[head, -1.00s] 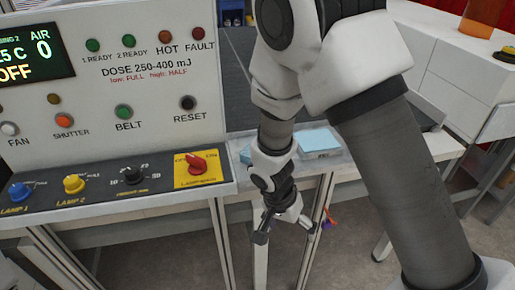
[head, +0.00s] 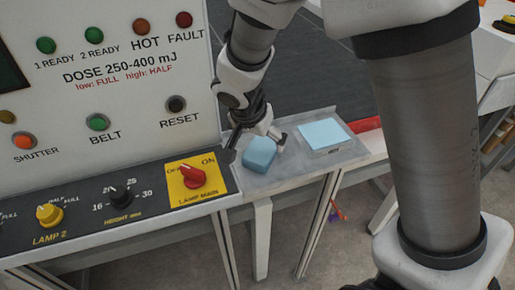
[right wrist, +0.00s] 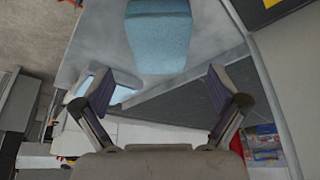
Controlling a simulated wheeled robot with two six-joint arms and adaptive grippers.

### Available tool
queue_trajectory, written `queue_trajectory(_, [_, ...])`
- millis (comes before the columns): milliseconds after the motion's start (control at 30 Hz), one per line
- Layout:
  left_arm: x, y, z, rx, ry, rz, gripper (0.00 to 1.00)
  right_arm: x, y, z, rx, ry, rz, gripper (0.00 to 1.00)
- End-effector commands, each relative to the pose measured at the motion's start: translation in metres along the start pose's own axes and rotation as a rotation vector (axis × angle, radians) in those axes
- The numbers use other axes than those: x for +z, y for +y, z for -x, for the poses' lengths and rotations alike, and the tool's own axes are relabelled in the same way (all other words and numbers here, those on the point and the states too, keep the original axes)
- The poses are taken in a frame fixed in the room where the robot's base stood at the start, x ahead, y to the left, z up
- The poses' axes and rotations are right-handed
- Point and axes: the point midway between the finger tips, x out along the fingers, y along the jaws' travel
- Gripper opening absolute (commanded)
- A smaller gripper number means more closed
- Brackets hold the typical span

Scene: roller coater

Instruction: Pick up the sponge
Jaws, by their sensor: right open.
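The sponge (head: 259,154) is a blue block on a grey metal ledge (head: 290,172), just right of the control panel. In the right wrist view the sponge (right wrist: 158,38) lies ahead of and between the fingertips, apart from them. My right gripper (head: 256,143) is open and empty, close above the sponge in the head view. Its two fingers show spread in the right wrist view (right wrist: 170,85). My left gripper is not in view.
The control panel (head: 130,90) stands close at left, with a red knob (head: 192,176) near the ledge. A dark belt (head: 310,70) lies behind.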

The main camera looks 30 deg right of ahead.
Motion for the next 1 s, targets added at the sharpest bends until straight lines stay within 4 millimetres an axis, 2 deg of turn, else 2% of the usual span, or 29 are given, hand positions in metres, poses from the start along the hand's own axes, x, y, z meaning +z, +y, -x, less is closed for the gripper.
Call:
queue_trajectory(300, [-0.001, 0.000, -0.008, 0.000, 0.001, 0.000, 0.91, 0.000, 0.002, -0.048, 0.000, -0.003, 0.001, 0.97])
queue_trajectory(533, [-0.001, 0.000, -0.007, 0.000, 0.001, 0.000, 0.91, -0.001, 0.002, -0.050, -0.001, -0.001, 0.000, 0.97])
queue_trajectory(600, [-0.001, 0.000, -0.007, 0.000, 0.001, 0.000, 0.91, -0.001, 0.002, -0.050, -0.001, -0.001, 0.000, 0.81])
queue_trajectory(733, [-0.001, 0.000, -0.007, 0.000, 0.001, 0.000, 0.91, -0.001, 0.002, -0.050, -0.001, -0.001, 0.000, 0.56])
queue_trajectory(1000, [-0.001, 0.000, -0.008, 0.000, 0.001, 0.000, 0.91, -0.001, 0.001, -0.050, -0.001, -0.001, 0.000, 0.55])
